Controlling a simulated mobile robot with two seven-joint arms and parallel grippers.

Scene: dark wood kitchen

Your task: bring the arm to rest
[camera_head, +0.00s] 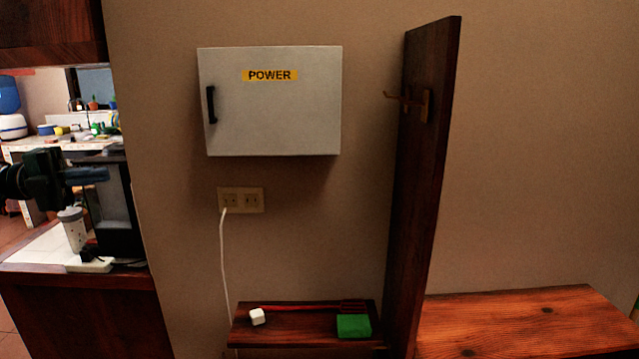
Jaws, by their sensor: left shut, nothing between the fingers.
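My left gripper (97,174) shows at the left edge, with its black arm coming in from the left. Its fingers point right and are shut with nothing between them. It hangs over the white-topped counter (30,250), in front of a dark box-like object (118,205). A grey and white cylinder (72,228) stands just below it; I cannot tell whether they touch. My right gripper is not in view.
A grey power box (270,110), its door shut, hangs on the wall above an outlet (241,200) with a white cable. A dark upright panel (425,190) carries a hook.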

